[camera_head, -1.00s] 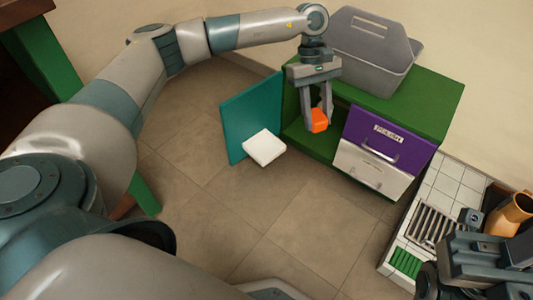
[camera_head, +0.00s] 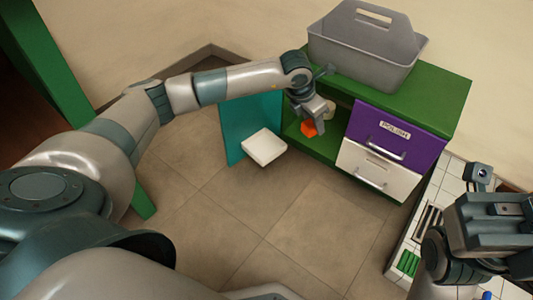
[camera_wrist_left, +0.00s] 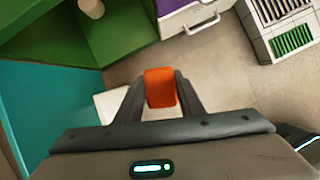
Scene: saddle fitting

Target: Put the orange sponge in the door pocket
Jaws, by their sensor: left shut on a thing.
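The orange sponge (camera_head: 309,128) is between the fingers of my left gripper (camera_head: 317,120), which is shut on it in front of the open left part of the green cabinet. In the left wrist view the sponge (camera_wrist_left: 160,87) sits between the two fingertips. The teal door (camera_head: 235,125) stands open. The white door pocket (camera_head: 264,147) is on the door's inner side, below and left of the sponge. In the left wrist view the pocket (camera_wrist_left: 112,103) is partly hidden behind a finger. My right gripper (camera_head: 500,222) shows at the right edge; its fingertips are not clear.
A grey caddy (camera_head: 365,55) stands on the green cabinet (camera_head: 440,92). A purple drawer (camera_head: 394,134) labelled POLISH and a white drawer (camera_head: 375,171) are shut. A cream cylinder (camera_wrist_left: 92,8) is inside the cabinet. A tiled unit (camera_head: 440,195) stands at right. The floor in front is clear.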

